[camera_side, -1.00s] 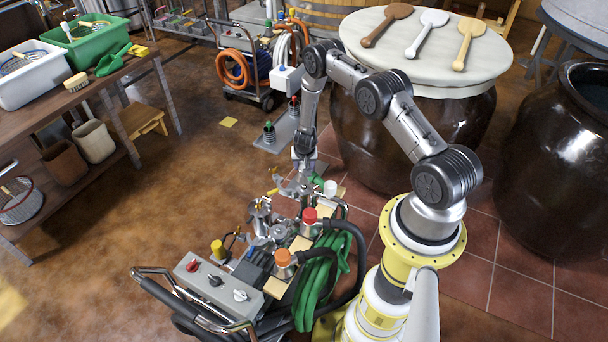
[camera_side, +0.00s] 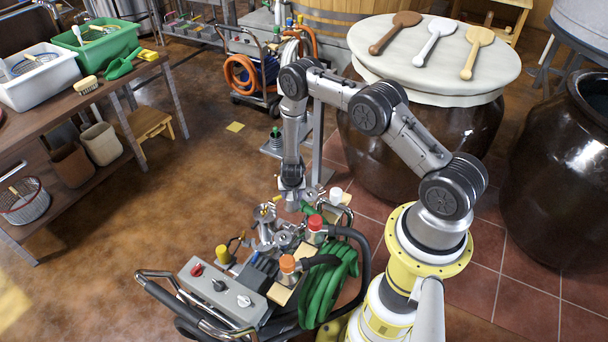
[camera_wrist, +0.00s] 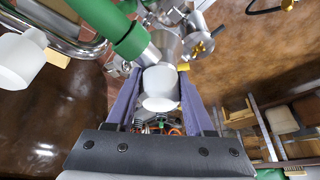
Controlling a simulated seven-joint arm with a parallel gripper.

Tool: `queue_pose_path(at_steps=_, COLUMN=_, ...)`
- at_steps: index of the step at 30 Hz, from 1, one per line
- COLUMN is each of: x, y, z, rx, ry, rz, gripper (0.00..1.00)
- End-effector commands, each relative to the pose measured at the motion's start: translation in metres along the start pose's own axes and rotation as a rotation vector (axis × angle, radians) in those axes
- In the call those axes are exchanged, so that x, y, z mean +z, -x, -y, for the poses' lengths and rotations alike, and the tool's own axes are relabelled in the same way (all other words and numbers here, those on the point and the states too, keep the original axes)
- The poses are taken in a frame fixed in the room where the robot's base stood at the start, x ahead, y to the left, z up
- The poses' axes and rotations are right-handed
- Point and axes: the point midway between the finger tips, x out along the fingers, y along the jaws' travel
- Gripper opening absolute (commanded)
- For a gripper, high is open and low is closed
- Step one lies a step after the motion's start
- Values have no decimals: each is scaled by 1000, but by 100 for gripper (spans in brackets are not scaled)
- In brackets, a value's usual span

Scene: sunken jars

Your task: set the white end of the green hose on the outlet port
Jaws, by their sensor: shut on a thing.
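My gripper (camera_wrist: 158,100) is shut on the white end (camera_wrist: 160,88) of the green hose, which sits between its two fingers in the wrist view. The green hose (camera_wrist: 118,25) comes in from the upper left, with a silver sleeve before the white end. In the side view my gripper (camera_side: 291,194) is low over the far end of the pump cart, with a short green piece of hose (camera_side: 306,207) beside it. Silver fittings (camera_side: 265,214) stand close by on the cart; I cannot tell which is the outlet port, or whether the white end touches one.
The cart has a red cap (camera_side: 315,222), an orange cap (camera_side: 287,263), a grey control box (camera_side: 220,288) and a coiled green hose (camera_side: 325,290). A white cap (camera_side: 336,195) stands right of my gripper. A large brown jar (camera_side: 400,140) stands behind.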

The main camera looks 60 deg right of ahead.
Motion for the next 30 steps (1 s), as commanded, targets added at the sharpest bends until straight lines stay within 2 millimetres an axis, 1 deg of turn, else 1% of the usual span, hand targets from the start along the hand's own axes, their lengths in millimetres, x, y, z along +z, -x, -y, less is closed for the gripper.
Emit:
queue_pose_path(at_steps=1, x=17, y=2, z=11, rx=-16, ry=43, rz=0, gripper=0)
queue_pose_path(at_steps=3, x=35, y=3, z=21, rx=-36, ry=90, rz=-2, gripper=0)
queue_pose_path(at_steps=6, x=54, y=6, z=31, rx=-59, ry=142, rz=-4, gripper=0)
queue_pose_path(at_steps=9, x=65, y=8, z=37, rx=-70, ry=167, rz=-4, gripper=0)
queue_pose_path(at_steps=11, x=68, y=7, z=40, rx=-73, ry=176, rz=-4, gripper=0)
queue_pose_path(at_steps=14, x=73, y=0, z=41, rx=-73, ry=181, rz=-3, gripper=0)
queue_pose_path(at_steps=22, x=84, y=-29, z=41, rx=-73, ry=179, rz=-4, gripper=0)
queue_pose_path(at_steps=26, x=87, y=-36, z=41, rx=-73, ry=179, rz=-4, gripper=0)
queue_pose_path(at_steps=30, x=87, y=-37, z=41, rx=-73, ry=179, rz=-4, gripper=0)
